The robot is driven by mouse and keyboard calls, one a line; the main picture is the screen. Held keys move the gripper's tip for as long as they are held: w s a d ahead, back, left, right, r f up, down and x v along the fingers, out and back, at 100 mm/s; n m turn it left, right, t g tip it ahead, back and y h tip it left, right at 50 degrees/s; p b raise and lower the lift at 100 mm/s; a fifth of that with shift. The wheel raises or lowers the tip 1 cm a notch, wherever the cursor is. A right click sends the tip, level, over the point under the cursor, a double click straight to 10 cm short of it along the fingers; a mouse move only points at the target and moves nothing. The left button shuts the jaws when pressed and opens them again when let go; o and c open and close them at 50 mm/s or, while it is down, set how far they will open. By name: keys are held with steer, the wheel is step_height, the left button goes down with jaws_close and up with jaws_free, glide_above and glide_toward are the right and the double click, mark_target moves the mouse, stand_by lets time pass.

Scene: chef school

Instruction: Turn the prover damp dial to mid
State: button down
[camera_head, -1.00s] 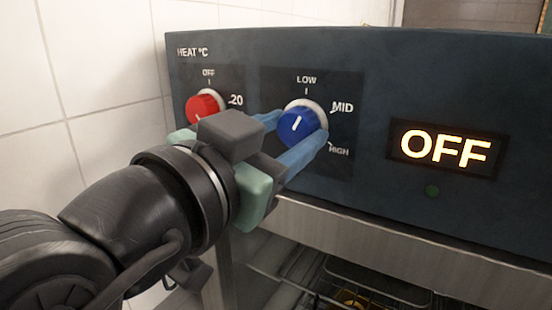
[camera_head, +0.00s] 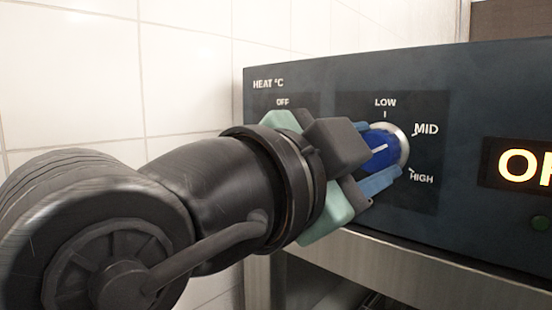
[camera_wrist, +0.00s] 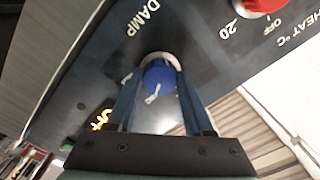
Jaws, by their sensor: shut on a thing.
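The blue damp dial (camera_head: 382,152) sits on the dark prover panel (camera_head: 470,90) in a pale ring. Its white line lies nearly level and tilts slightly up to the right, roughly toward the MID mark (camera_head: 426,129). LOW is printed above it and HIGH below right. My gripper (camera_head: 379,151) is shut on the dial, one blue finger above and one below. In the wrist view the dial (camera_wrist: 158,76) shows between both fingers (camera_wrist: 160,82), with its white line visible.
A red heat dial (camera_wrist: 262,4) shows in the wrist view; my gripper hides it in the head view. A lit display (camera_head: 522,166) is cut off at the right edge. A tiled wall (camera_head: 70,70) stands to the left.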

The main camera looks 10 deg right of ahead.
stand_by(0.3)
steer(key=shift+c, duration=1.5)
jaws_free()
steer(key=b+v, duration=0.1)
steer(key=v, duration=1.2)
